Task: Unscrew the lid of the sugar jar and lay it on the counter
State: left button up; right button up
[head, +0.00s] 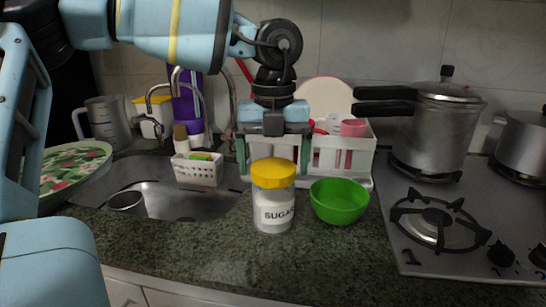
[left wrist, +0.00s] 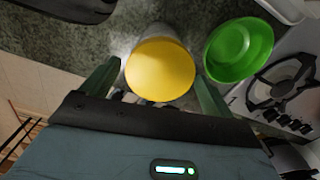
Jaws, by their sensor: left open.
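The sugar jar (head: 274,211) stands upright on the dark granite counter, a clear jar with white contents and a "SUGAR" label. Its yellow lid (head: 273,173) is on top of it. The lid also shows in the left wrist view (left wrist: 160,69), between the two green fingers. My left gripper (head: 274,165) is open with its fingers pointing down, one to each side of the lid and apart from it. In the left wrist view the left gripper (left wrist: 161,85) holds nothing. My right gripper is not in view.
A green bowl (head: 339,202) stands close to the jar's right. A white dish rack (head: 342,154) is behind, the sink (head: 160,197) is to the left, and a gas stove (head: 455,225) with pots is to the right. The counter (head: 230,250) in front is clear.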

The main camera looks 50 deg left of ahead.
pick_arm(q)
jog(key=m, duration=0.5)
jog(key=shift+p, duration=0.4)
jog(key=shift+m, duration=1)
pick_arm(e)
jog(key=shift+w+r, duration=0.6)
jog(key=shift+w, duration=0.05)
pick_arm(q)
jog(key=c, duration=0.8)
jog(key=o, duration=0.4)
jog(key=c, duration=0.4)
jog(key=shift+o, duration=0.2)
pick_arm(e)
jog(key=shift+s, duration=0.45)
pick_arm(q)
jog(key=shift+r, duration=0.1)
jog(key=shift+r+p, duration=0.25)
jog(key=shift+p, duration=0.05)
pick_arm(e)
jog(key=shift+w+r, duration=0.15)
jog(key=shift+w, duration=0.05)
